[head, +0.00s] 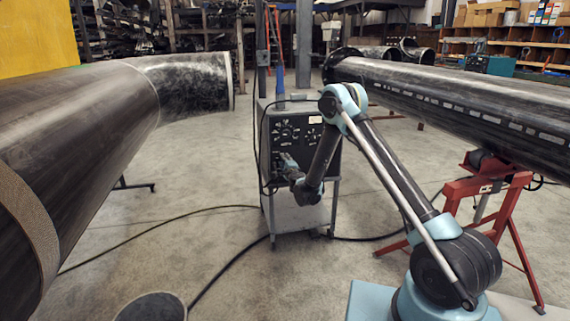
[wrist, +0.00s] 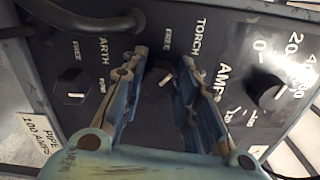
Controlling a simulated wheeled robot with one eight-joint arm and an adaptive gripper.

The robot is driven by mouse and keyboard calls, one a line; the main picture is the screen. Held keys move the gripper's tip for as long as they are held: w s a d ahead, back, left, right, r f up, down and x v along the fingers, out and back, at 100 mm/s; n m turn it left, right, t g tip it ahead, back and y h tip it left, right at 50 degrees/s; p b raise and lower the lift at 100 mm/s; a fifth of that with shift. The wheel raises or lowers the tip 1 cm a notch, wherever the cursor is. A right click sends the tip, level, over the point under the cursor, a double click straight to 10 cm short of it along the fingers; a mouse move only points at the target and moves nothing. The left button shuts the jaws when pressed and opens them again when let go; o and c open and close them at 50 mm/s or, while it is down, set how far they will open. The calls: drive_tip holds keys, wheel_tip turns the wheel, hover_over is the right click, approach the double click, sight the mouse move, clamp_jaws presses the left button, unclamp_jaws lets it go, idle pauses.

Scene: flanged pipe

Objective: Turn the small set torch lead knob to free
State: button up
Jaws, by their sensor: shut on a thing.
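The small welding set (head: 262,150) stands on the floor ahead, with a dark front panel. In the wrist view the torch lead knob (wrist: 160,77) is a small black knob with a pale pointer mark, beside the lettering TORCH and FREE. My gripper (wrist: 162,72) has its two blue fingers on either side of this knob and is shut on it. The fingers hide part of the knob and any lettering on its right. In the head view my gripper (head: 287,163) is at the panel's lower part; the knob is too small to make out there.
An earth knob (wrist: 72,87) sits left of my fingers, and an amps dial (wrist: 268,90) sits to the right. A thick cable (wrist: 80,18) crosses the panel top. Large pipes flank the set, the right one (head: 450,95) on a red stand (head: 462,195). Cables lie on the floor.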

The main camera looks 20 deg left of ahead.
drive_tip(key=shift+s+f+n, duration=0.1)
drive_tip(key=shift+f+n, duration=0.05)
drive_tip(key=shift+n, duration=1.7)
drive_tip(key=shift+f+n, duration=0.15)
drive_tip(key=shift+n, duration=1.7)
drive_tip(key=o, duration=1.1)
drive_tip(key=shift+c, duration=0.2)
drive_tip(key=v, duration=0.7)
drive_tip(key=shift+d, duration=0.25)
